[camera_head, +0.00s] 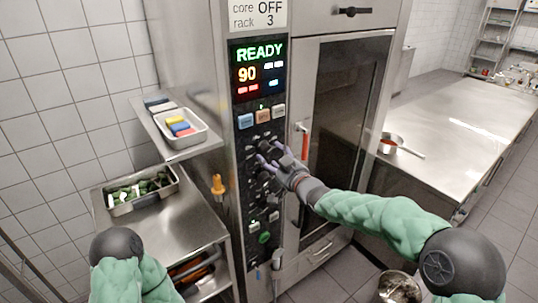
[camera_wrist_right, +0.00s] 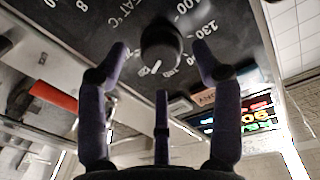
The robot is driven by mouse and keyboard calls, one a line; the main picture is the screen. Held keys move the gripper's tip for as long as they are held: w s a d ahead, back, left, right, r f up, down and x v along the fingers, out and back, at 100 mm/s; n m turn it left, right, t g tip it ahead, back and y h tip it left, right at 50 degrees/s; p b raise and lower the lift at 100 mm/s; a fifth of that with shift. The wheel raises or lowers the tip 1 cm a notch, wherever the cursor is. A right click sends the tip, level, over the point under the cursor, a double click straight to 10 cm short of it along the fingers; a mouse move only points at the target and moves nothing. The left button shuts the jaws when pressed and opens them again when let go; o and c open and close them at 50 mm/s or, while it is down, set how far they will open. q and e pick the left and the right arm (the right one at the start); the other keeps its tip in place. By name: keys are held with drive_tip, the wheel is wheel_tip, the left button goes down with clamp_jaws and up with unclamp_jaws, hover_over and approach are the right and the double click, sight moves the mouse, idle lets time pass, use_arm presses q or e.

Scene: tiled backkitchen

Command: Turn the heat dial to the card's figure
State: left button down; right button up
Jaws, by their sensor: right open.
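The heat dial (camera_wrist_right: 162,45) is a round black knob on the oven's dark panel. In the right wrist view it has a white pointer line at its lower edge, aimed down and slightly left. Printed figures such as 100 and 130 ring it, upside down. My right gripper (camera_head: 270,153) is open, its dark purple fingers spread on both sides of the dial; I cannot tell whether they touch it. The card (camera_head: 259,15) at the top reads "core OFF" and "rack 3"; its upper part is cut off. My left gripper is out of view.
The lit display (camera_head: 259,67) reads READY and 90. A red-and-steel door handle (camera_head: 304,140) is right of the panel. A tray of coloured blocks (camera_head: 180,128) and a pan of green pieces (camera_head: 140,190) stand left.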

drive_tip(key=v, duration=0.9)
drive_tip(key=shift+s, duration=0.1)
